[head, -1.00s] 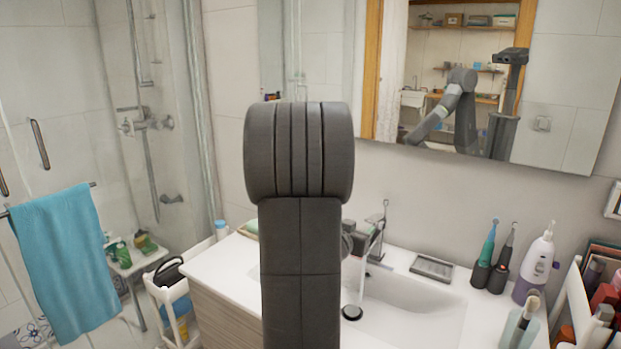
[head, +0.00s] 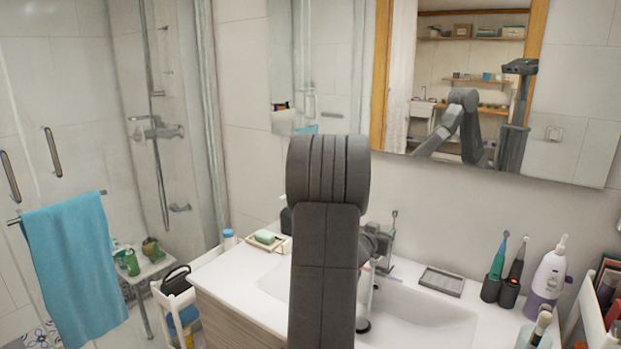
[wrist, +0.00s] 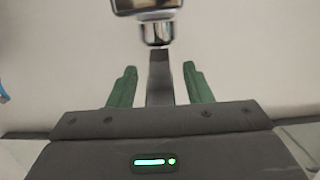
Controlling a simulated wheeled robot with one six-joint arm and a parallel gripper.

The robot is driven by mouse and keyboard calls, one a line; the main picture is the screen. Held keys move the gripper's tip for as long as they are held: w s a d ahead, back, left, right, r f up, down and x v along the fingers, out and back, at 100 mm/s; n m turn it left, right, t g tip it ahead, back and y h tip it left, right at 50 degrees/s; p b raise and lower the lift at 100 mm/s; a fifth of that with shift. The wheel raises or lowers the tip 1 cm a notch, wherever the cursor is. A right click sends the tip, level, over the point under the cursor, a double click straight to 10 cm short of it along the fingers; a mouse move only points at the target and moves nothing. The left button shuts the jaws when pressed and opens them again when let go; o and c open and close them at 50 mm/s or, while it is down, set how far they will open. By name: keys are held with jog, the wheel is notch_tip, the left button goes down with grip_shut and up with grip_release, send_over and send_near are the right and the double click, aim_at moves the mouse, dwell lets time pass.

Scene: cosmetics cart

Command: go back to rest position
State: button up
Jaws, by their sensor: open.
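The chrome end of the faucet (wrist: 157,30) is just beyond the fingers in that view, and I cannot tell if anything touches. In the head view my own arm stands upright in the middle, in front of the sink, and hides my gripper and part of the faucet (head: 385,240).
The white sink counter (head: 270,310) holds a soap dish (head: 268,240), a grey tray (head: 442,281), toothbrushes (head: 497,258) and a white-purple bottle (head: 548,280). A small cart (head: 176,305) stands left of it. A blue towel (head: 70,265) hangs further left.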

jog(key=shift+r+p, duration=0.3)
jog(key=shift+p, duration=0.4)
jog(key=b+v, duration=0.2)
jog(key=v, duration=1.2)
jog(key=x, duration=0.4)
jog(key=p+x, duration=0.1)
jog(key=x, duration=0.9)
jog(key=shift+w+d+f+p, duration=0.1)
jog(key=shift+f+p, duration=0.2)
jog(key=shift+f+b, duration=0.35)
jog(key=shift+b, duration=0.45)
jog(key=shift+s+b, duration=0.2)
jog(key=shift+b, duration=0.65)
jog(key=b, duration=0.2)
jog(key=shift+f+t+h+b, duration=0.25)
jog(key=shift+t+h+b, duration=0.05)
jog(key=shift+t, duration=0.1)
jog(key=shift+a+f+t+b, duration=0.2)
jog(key=shift+t+b, duration=0.1)
jog(key=shift+b, duration=0.95)
